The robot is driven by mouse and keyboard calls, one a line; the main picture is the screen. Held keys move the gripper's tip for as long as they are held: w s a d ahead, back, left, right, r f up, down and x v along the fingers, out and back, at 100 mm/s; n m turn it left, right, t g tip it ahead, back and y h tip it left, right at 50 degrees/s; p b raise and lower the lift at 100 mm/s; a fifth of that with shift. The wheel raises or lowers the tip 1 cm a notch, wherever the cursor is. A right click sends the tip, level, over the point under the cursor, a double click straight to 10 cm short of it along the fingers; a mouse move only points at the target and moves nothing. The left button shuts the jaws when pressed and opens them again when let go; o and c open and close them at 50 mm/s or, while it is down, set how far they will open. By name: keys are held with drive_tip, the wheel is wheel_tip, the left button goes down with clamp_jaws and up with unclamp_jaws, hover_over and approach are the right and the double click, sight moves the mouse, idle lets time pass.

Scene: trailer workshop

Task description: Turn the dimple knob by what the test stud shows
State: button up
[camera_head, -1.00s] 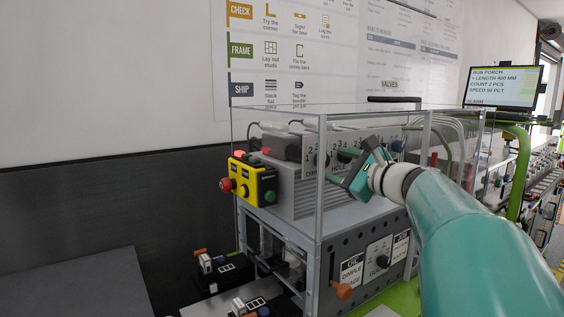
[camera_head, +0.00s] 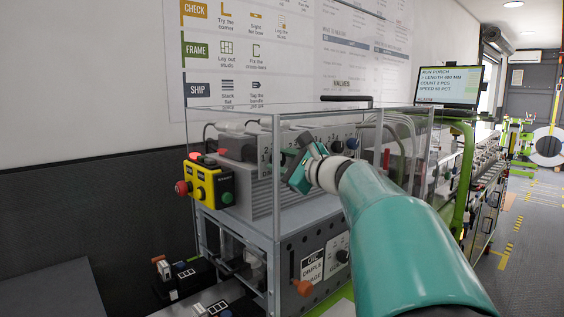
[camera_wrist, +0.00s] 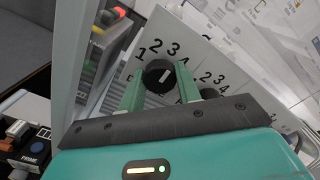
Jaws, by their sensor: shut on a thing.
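The knob (camera_wrist: 152,80) is black and round with a white mark slanting to the upper right, on a pale panel (camera_head: 318,140) numbered 1 to 4. The word beside it is mostly cut off, so its name is not readable. My gripper (camera_wrist: 160,86) has its two green fingers on either side of this knob, shut on it. In the head view my gripper (camera_head: 288,158) is at the panel's left part and hides the knob. A dimple gage plate (camera_head: 312,265) is on the lower front. I cannot make out a test stud or its reading.
A clear guard frame (camera_head: 277,185) surrounds the panel close to my arm. A yellow button box (camera_head: 208,180) with a red button hangs at left. A second numbered knob scale (camera_wrist: 212,82) lies right of the fingers. A monitor (camera_head: 447,86) stands at right.

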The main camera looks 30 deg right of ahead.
drive_tip(key=shift+n, duration=3.8)
drive_tip(key=o, duration=1)
drive_tip(key=shift+c, duration=0.2)
drive_tip(key=shift+s, duration=0.15)
drive_tip(key=s+d, duration=0.2)
drive_tip(key=s, duration=1.1)
drive_tip(key=shift+s, duration=0.2)
